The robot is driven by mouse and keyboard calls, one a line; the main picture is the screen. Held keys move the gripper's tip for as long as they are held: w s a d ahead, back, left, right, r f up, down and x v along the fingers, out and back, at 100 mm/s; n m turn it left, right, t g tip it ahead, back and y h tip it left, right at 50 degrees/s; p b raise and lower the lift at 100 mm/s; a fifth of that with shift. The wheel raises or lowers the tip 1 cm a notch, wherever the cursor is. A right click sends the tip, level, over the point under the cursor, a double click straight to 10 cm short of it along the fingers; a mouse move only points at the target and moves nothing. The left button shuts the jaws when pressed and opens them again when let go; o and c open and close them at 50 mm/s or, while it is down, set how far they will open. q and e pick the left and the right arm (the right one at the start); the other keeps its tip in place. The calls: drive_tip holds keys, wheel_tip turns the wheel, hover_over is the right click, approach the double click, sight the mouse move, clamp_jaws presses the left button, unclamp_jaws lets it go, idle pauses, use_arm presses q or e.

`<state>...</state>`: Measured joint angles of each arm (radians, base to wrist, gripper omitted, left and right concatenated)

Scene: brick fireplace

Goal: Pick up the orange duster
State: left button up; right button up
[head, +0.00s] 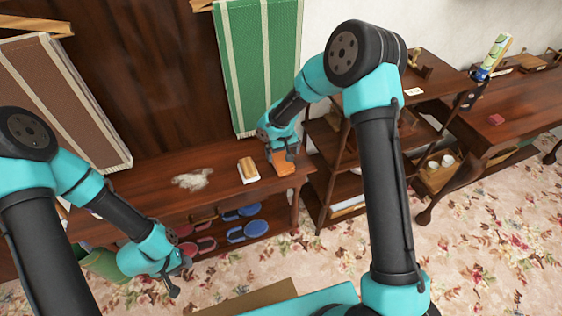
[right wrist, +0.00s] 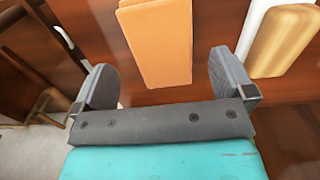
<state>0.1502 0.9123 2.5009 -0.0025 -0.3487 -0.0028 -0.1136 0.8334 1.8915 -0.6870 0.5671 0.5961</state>
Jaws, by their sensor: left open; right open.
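The orange duster (head: 284,168) lies on the wooden bench top near its right end. It shows as a flat orange block in the right wrist view (right wrist: 158,45), ahead of the jaws and roughly between them. My right gripper (head: 284,153) is open above it and covers part of it in the head view. The right wrist view shows nothing held between the jaws (right wrist: 165,85); contact with the duster cannot be told. My left gripper (head: 178,279) is open and empty, low in front of the bench, away from the duster.
A tan block on a white base (head: 249,169) lies close beside the duster, and a pale crumpled item (head: 192,179) lies further left. Slippers (head: 246,231) sit on the lower shelf. A wooden shelf unit (head: 330,143) stands right of the bench. A green striped cloth (head: 262,60) hangs behind.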

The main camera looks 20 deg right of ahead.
sight(281, 159)
drive_tip(key=shift+w+a+f, duration=0.1)
drive_tip(key=shift+w+f, duration=0.05)
drive_tip(key=shift+f, duration=1.15)
drive_tip(key=shift+w+a+f, duration=0.1)
drive_tip(key=shift+f, duration=1.2)
drive_tip(key=c, duration=1)
drive_tip(key=shift+o, duration=0.2)
drive_tip(key=shift+r, duration=0.1)
drive_tip(key=shift+r, duration=0.55)
drive_tip(key=shift+s+r, duration=0.25)
drive_tip(key=shift+r, duration=0.95)
drive_tip(key=s+a, duration=0.1)
drive_tip(key=s, duration=0.4)
drive_tip(key=s+a+r, duration=0.1)
drive_tip(key=s+a, duration=0.1)
drive_tip(key=s, duration=0.3)
drive_tip(key=s+a, duration=0.1)
drive_tip(key=s, duration=0.3)
drive_tip(key=shift+s+a+r, duration=0.15)
drive_tip(key=shift+s+a, duration=0.1)
drive_tip(key=shift+s, duration=0.15)
